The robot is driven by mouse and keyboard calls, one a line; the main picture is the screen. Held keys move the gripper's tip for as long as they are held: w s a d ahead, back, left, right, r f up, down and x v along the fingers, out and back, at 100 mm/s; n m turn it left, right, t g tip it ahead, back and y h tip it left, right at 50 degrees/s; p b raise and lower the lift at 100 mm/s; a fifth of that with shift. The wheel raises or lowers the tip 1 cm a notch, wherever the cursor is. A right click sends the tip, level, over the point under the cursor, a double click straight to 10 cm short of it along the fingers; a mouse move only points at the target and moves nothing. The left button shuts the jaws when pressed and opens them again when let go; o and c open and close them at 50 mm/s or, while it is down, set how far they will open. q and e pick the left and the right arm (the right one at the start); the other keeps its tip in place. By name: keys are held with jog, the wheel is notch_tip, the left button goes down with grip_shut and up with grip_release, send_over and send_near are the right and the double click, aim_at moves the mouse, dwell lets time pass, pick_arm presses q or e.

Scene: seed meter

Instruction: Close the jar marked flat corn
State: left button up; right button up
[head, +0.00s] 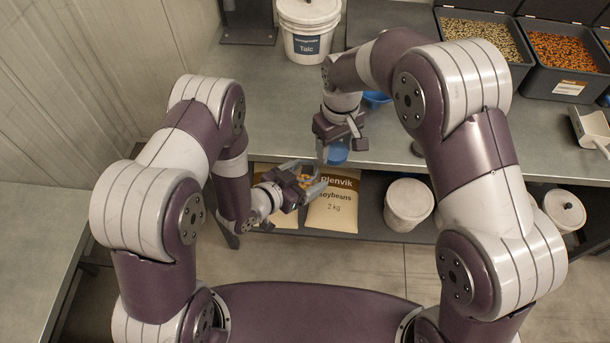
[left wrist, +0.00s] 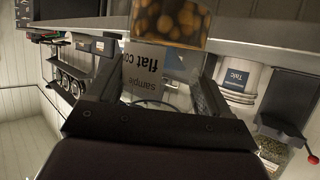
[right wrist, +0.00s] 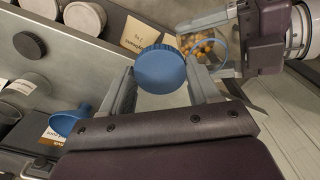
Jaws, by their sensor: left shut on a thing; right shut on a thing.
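The clear jar (left wrist: 150,72) marked "sample flat co…", the rest cut off, holds yellow-brown kernels. My left gripper (head: 308,179) is shut on it in front of the bench. The jar (right wrist: 204,50) also shows in the right wrist view, its open mouth toward the camera, with kernels inside. My right gripper (head: 337,147) is shut on a blue lid (right wrist: 160,70), which hangs above the jar and to its right in the head view (head: 337,155). Lid and jar look apart.
The grey bench (head: 270,105) carries a white Talc bucket (head: 309,30), seed bins (head: 562,60) and a white scoop (head: 591,128). A soybean bag (head: 334,205) and white tub (head: 408,204) stand below.

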aim_at(305, 159)
jog(key=s+a+r+n, duration=0.2)
jog(key=a+r, duration=0.2)
jog(key=a, duration=0.2)
jog(key=shift+s+a+n, duration=0.2)
jog(key=shift+s+n, duration=0.05)
jog(key=shift+n, duration=0.15)
jog(key=shift+f, duration=1.95)
pick_arm(q)
jog(key=shift+r, duration=0.15)
pick_arm(e)
notch_tip(305, 159, down, 2)
jog(key=shift+c, duration=0.5)
jog(key=shift+s, duration=0.1)
